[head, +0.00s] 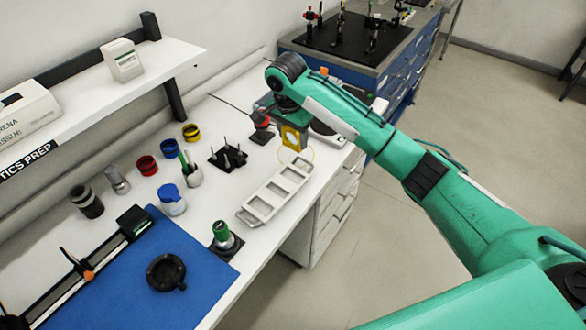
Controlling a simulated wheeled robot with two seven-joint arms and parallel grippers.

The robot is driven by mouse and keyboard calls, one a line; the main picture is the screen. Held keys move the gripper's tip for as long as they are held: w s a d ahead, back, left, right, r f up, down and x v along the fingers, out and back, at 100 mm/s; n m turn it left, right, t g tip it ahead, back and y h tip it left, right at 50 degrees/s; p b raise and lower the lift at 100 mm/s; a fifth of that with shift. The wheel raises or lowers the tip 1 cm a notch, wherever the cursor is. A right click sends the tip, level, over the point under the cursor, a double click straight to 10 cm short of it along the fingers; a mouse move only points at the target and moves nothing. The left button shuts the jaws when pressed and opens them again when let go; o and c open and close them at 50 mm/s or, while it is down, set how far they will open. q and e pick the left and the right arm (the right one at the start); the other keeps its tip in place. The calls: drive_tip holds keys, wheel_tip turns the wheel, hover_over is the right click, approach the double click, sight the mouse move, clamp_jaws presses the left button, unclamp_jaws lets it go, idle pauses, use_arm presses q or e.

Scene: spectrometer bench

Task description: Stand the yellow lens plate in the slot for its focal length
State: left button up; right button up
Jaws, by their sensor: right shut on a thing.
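The yellow lens plate (293,137) is near the bench's right end, roughly upright, with a round opening showing in its face. My right gripper (277,116) is shut on it from above, and the arm partly hides the fingers. I cannot tell whether the plate's lower edge touches the bench. A pale grey slotted holder (249,216) lies in front of the plate, toward the bench's front edge, with several rectangular openings in a row. Any focal-length marks are too small to read. My left gripper is out of view.
A black plate with pegs (228,158), coloured rings (147,165) and a blue-lidded jar (172,200) stand left of the holder. A green-topped item (222,235) stands near the blue mat (205,284). A dark red-topped object (262,122) is close beside my gripper.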

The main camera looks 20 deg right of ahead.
sight(292, 148)
wheel_tip(292, 148, down, 7)
drive_tip(key=shift+f+p, duration=0.2)
drive_tip(key=shift+p, duration=0.55)
drive_tip(key=shift+f+p, duration=0.5)
drive_tip(key=shift+f, duration=2.2)
drive_tip(key=shift+f, duration=0.2)
